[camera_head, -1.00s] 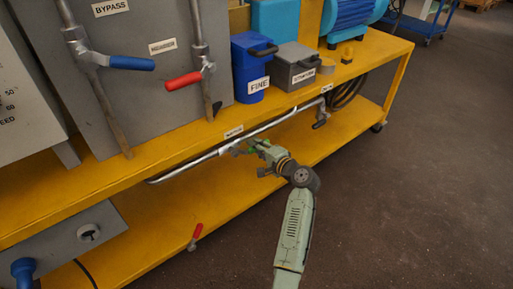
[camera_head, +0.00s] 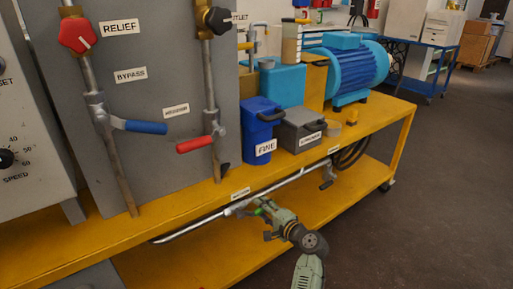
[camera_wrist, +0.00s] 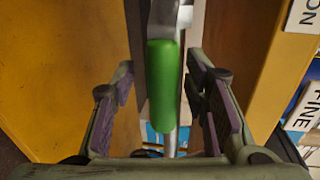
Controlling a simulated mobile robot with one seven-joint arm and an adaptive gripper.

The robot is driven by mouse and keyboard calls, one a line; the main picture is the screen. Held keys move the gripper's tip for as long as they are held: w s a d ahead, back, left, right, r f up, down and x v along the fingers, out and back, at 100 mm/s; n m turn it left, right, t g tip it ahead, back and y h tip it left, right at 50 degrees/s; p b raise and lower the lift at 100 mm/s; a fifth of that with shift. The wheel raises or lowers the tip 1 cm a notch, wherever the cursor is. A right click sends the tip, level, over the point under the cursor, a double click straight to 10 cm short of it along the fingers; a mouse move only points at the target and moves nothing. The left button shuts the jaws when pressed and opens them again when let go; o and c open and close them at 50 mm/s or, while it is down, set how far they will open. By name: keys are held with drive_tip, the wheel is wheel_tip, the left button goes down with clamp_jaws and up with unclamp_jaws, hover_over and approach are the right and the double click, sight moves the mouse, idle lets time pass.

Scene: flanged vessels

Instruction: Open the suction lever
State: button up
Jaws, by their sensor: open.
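The suction lever has a green handle (camera_wrist: 164,85), which stands upright in the middle of the wrist view, with its metal end at the top. In the head view the handle is a small green patch (camera_head: 259,211) by the pipe under the bench edge, mostly hidden by my gripper (camera_head: 265,217). In the wrist view my gripper (camera_wrist: 163,92) is open. One purple-padded finger is on each side of the handle, with a visible gap on both sides.
A metal pipe (camera_head: 190,229) runs under the yellow bench (camera_head: 345,140). The bench edge and the label ending in "ON" (camera_wrist: 306,14) are close on the right in the wrist view. A blue FINE box (camera_head: 260,125) and a grey box (camera_head: 299,132) stand above.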

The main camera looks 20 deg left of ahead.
drive_tip(key=shift+f+m+g, duration=0.3)
drive_tip(key=shift+f+m, duration=0.15)
drive_tip(key=shift+m, duration=0.05)
drive_tip(key=s+a+f+m+g+y+p, duration=0.1)
drive_tip(key=s+a+f+m+y, duration=0.15)
drive_tip(key=m, duration=0.45)
drive_tip(key=s+a+f+m+y+p, duration=0.1)
drive_tip(key=s+a+f+m, duration=0.2)
drive_tip(key=m, duration=0.4)
drive_tip(key=p+v, duration=0.5)
drive_tip(key=v, duration=0.7)
wheel_tip(320, 180, up, 29)
drive_tip(key=n+t+h, duration=0.5)
drive_tip(key=n+h, duration=0.2)
drive_tip(key=n, duration=1.3)
hover_over(261, 211)
drive_tip(key=s+r+n+t, duration=0.2)
drive_tip(key=r, duration=0.5)
drive_tip(key=s+a+r+n+t, duration=0.1)
drive_tip(key=s+r+n+t, duration=0.1)
drive_tip(key=r, duration=0.6)
drive_tip(key=shift+a+n+p, duration=0.3)
drive_tip(key=shift+n+p, duration=0.05)
drive_tip(key=shift+n, duration=0.05)
